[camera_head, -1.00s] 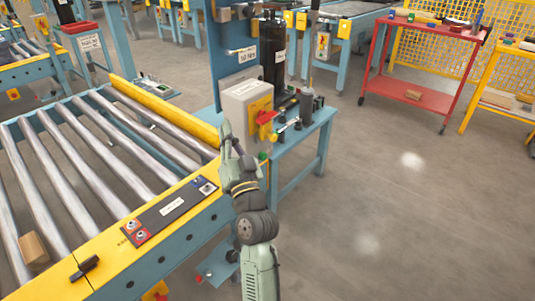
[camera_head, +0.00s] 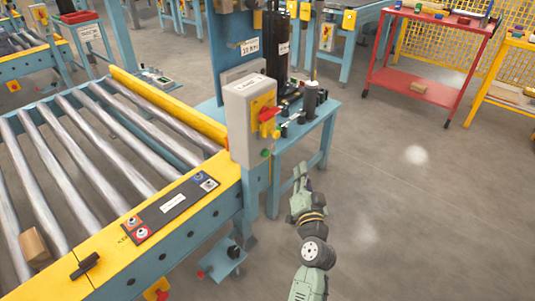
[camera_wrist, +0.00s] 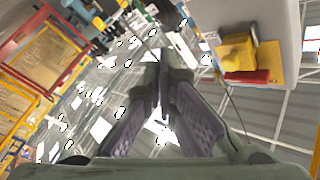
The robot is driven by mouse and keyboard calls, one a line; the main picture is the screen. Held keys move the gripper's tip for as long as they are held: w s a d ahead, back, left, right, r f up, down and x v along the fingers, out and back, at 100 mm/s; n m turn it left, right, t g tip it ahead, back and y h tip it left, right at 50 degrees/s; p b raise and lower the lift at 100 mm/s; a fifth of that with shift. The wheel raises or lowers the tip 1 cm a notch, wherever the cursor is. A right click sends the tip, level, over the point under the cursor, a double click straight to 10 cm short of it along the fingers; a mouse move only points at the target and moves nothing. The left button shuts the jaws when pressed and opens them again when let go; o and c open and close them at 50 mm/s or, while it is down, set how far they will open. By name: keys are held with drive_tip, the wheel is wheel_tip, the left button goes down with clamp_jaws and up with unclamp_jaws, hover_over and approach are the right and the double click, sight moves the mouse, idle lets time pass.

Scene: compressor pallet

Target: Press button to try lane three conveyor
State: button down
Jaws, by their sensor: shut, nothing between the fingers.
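A grey control box (camera_head: 240,115) stands at the end of the roller conveyor (camera_head: 95,150). It has a yellow plate with a red rotary switch (camera_head: 269,114) and a green button (camera_head: 265,153) low on its front. The conveyor's yellow rail carries a black panel (camera_head: 172,206) with a red button (camera_head: 142,233) and other small controls. My gripper (camera_head: 300,170) is shut and empty, right of the box and apart from it. In the wrist view its fingers (camera_wrist: 164,75) meet, with the box's red switch (camera_wrist: 248,77) at upper right. The green button does not show clearly there.
A blue bench (camera_head: 315,125) with dark cylinders and fittings stands behind the box. A small brown block (camera_head: 35,246) lies on the rollers. A red cart (camera_head: 425,70) stands at the back right. The floor right of my arm is clear.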

sight(266, 153)
drive_tip(key=w+a+p, duration=0.5)
drive_tip(key=a, duration=0.2)
idle(0.4)
drive_tip(key=shift+w+a, duration=0.1)
drive_tip(key=shift+a, duration=0.05)
idle(1.2)
drive_tip(key=shift+w+a, duration=0.25)
drive_tip(key=shift+a, duration=0.05)
drive_tip(key=shift+w+a+p, duration=0.3)
drive_tip(key=shift+a+p, duration=0.05)
drive_tip(key=shift+a, duration=0.1)
idle(1.0)
drive_tip(key=shift+d, duration=0.1)
drive_tip(key=shift+s+d+b, duration=0.55)
drive_tip(key=shift+d+b, duration=0.1)
drive_tip(key=shift+d, duration=0.05)
